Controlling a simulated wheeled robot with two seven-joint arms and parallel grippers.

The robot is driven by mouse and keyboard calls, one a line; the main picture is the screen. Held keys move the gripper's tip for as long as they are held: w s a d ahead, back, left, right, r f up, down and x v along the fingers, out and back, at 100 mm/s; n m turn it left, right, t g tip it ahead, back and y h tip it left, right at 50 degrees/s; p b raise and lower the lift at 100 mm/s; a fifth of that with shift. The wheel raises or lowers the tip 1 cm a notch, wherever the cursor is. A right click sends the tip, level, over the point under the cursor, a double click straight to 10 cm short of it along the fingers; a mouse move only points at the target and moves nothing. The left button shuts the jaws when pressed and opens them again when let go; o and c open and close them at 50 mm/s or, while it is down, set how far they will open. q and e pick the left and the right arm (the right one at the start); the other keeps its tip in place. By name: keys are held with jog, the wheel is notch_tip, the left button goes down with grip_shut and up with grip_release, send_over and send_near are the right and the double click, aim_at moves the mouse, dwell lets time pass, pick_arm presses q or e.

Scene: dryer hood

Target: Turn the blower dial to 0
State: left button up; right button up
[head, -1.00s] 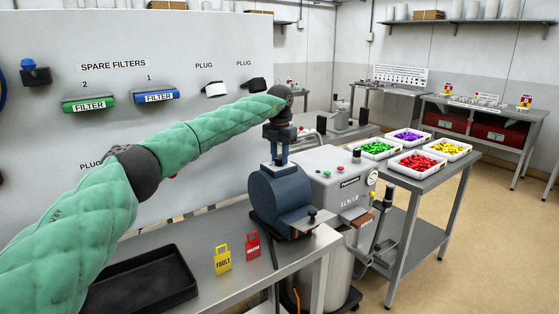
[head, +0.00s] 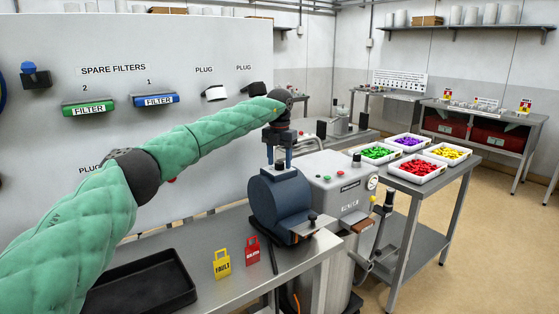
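The dark blue blower (head: 279,200) stands on the metal bench, in front of the grey machine. A small black knob (head: 280,165), which looks like the blower dial, sits on top of it. Its marks and setting are too small to read. My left gripper (head: 279,160) points straight down over the knob. Its two blue fingers are apart, one to each side of the knob's top; I cannot tell whether they touch it. My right gripper is not in view.
The grey machine (head: 335,190) with buttons and a gauge stands right behind the blower. Yellow (head: 222,264) and red (head: 252,250) tags and a black tray (head: 140,283) are on the bench (head: 200,240). A panel (head: 130,35) with filters and plugs stands behind my arm.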

aim_at(280, 163)
pick_arm(q)
jog(key=shift+r, duration=0.5)
notch_tip(280, 163, up, 4)
jog(key=shift+f+b, duration=0.1)
jog(key=shift+b, duration=0.65)
notch_tip(280, 163, up, 2)
jog(key=shift+r, duration=0.5)
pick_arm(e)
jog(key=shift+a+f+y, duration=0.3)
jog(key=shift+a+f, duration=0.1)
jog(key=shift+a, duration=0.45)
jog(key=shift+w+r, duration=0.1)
